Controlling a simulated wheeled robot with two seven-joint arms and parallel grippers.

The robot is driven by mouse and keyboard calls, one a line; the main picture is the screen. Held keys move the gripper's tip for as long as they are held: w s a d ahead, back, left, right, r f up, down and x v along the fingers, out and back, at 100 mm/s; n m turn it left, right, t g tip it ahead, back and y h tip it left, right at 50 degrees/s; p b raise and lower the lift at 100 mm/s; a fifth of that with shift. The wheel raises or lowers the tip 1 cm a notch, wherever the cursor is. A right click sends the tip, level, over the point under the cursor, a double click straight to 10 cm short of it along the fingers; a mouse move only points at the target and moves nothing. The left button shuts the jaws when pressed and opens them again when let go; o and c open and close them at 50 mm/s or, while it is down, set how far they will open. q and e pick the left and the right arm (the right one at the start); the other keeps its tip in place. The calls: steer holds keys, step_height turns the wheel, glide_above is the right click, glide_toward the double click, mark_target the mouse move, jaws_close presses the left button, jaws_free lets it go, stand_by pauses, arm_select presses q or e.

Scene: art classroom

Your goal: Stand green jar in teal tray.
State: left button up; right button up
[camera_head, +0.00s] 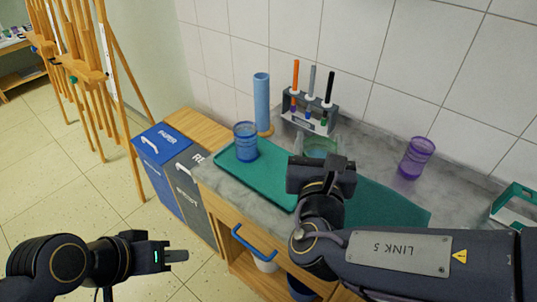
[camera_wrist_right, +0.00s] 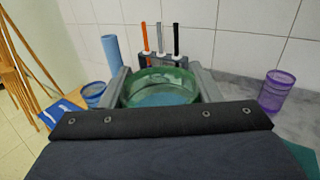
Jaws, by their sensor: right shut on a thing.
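The green jar (camera_head: 322,146) is see-through and sits between the fingers of my right gripper, above the counter. In the right wrist view my right gripper (camera_wrist_right: 162,86) has one finger on each side of the green jar (camera_wrist_right: 160,78), shut on it. Its base is hidden in both views. The teal tray (camera_head: 268,184) lies on the counter to the left of my right gripper, and a blue jar (camera_head: 245,142) stands in its far left part. My left gripper (camera_head: 176,256) is low at the left, away from the counter; its finger gap is not clear.
A blue cylinder (camera_head: 262,100) and a marker rack (camera_head: 310,112) stand behind the tray. A purple jar (camera_head: 415,158) stands at the right. A dark teal mat (camera_head: 390,204) lies right of my gripper. A green-edged box (camera_head: 517,208) is at the far right. Bins (camera_head: 160,160) stand left.

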steer(key=shift+w+a+f+b, duration=0.35)
steer(key=shift+w+a+f, duration=0.45)
steer(key=shift+w+f, duration=1.2)
steer(key=shift+w+a+f+b, duration=0.3)
steer(key=shift+w+a+f, duration=0.5)
steer(key=shift+w+f, duration=1.15)
steer(key=shift+w+a+f+b, duration=0.35)
steer(key=shift+w+a+f, duration=0.45)
steer(key=shift+w+f, duration=1.15)
steer(key=shift+s+f, duration=0.2)
steer(key=shift+s, duration=0.05)
steer(key=shift+f, duration=0.3)
steer(key=o, duration=1.2)
steer(key=shift+r, duration=0.1)
